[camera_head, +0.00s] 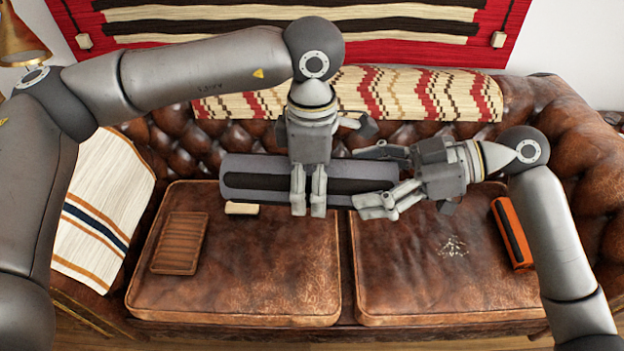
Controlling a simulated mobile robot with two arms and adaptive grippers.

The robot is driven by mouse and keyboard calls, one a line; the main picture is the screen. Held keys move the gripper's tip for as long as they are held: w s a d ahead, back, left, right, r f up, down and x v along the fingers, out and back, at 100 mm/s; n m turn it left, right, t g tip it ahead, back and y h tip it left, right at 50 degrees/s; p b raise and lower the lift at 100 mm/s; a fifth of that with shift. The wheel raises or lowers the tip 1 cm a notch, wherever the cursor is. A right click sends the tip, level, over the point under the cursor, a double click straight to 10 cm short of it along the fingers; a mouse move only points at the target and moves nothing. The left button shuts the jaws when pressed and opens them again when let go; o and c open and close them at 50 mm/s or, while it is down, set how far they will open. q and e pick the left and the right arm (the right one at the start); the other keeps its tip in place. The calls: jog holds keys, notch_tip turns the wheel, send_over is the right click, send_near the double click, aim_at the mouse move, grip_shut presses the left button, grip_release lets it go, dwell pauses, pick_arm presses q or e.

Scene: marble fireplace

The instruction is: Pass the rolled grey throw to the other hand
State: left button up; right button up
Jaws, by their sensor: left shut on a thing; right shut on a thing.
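The rolled grey throw (255,177) is a long grey cylinder with a dark stripe, lying level above the leather sofa. My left gripper (308,205) comes down from above and is shut on the throw near its middle. My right gripper (362,180) reaches in from the right and is shut on the throw's right end, with one finger behind it and one in front. The two grippers are close together, and they hide parts of the throw.
The brown leather sofa (240,270) has two seat cushions. A brown ribbed block (180,242), a small cream block (241,208) and an orange and black case (512,234) lie on it. A striped blanket (98,212) covers the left arm. A patterned cloth (420,95) drapes over the back.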

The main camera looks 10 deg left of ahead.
jog(key=o, duration=1.2)
jog(key=shift+o, duration=0.2)
